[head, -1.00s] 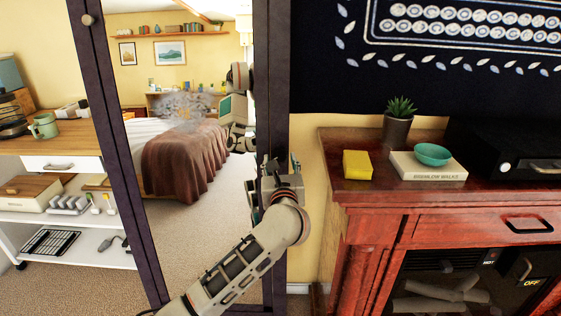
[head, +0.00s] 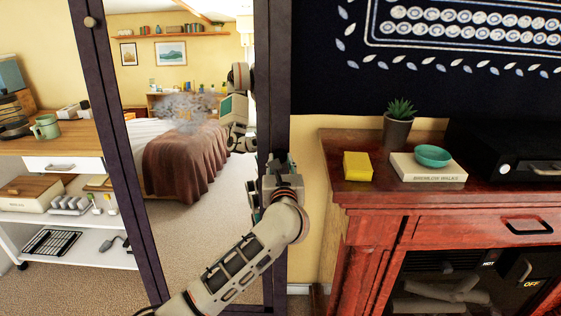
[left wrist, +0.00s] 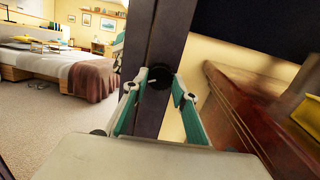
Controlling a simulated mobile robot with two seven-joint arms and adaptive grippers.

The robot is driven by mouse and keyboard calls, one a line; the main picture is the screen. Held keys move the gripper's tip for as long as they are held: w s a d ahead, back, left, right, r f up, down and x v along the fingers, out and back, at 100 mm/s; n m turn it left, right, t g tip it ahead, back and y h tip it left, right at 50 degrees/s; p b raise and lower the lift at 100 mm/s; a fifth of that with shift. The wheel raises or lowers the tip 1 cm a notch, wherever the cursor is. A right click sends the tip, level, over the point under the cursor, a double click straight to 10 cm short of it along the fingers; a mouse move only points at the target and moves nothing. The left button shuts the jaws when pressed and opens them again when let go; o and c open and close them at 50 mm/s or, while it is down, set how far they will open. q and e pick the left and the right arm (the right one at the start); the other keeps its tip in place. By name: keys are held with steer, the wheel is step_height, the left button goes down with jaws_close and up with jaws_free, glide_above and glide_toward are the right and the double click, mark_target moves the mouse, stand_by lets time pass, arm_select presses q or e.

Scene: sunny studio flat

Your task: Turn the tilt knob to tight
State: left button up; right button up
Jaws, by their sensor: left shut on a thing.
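A standing mirror has a dark wooden frame (head: 120,148) and shows the room reflected in its glass. The tilt knob (left wrist: 158,77) is a round dark knob with a small pale mark, on the mirror's right post in the left wrist view. My left gripper (left wrist: 160,82) has its two green-sided fingers on either side of the knob, shut on it. In the head view this gripper (head: 279,160) is at the right post and hides the knob. Any tight marking is too small to read. My right gripper is not directly in view.
A red-brown wooden cabinet (head: 375,190) stands close to the right, bearing a yellow block (head: 357,166), a book with a teal bowl (head: 433,155) and a potted plant (head: 398,125). A white shelf cart (head: 60,208) stands at left.

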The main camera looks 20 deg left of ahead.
arm_select(q)
steer(key=shift+r+m+p, duration=0.2)
steer(key=shift+m+p, duration=0.35)
steer(key=shift+m, duration=0.15)
steer(key=m+p, duration=0.2)
steer(key=shift+a+r+m+h+p, duration=0.1)
steer(key=shift+m+h+p, duration=0.2)
steer(key=shift+m, duration=0.1)
steer(key=m+h+p, duration=0.1)
steer(key=m+p, duration=0.5)
steer(key=shift+s+a+t, duration=0.1)
steer(key=shift+t, duration=0.2)
steer(key=shift+f+m+h+p, duration=0.2)
steer(key=shift+m+h+p, duration=0.1)
steer(key=shift+m+p, duration=0.35)
steer(key=m+p, duration=0.1)
steer(key=m, duration=0.2)
steer(key=shift+m+h, duration=0.3)
steer(key=shift+m, duration=0.15)
steer(key=m, duration=0.8)
steer(key=shift+a+r+m+g+h, duration=0.1)
steer(key=shift+m+g+h, duration=0.2)
steer(key=shift+g+h, duration=0.1)
steer(key=shift+m, duration=0.5)
arm_select(e)
step_height(320, 180, up, 9)
steer(key=d, duration=0.1)
steer(key=shift+s+d, duration=0.4)
steer(key=shift+s, duration=0.05)
steer(key=shift+m, duration=0.3)
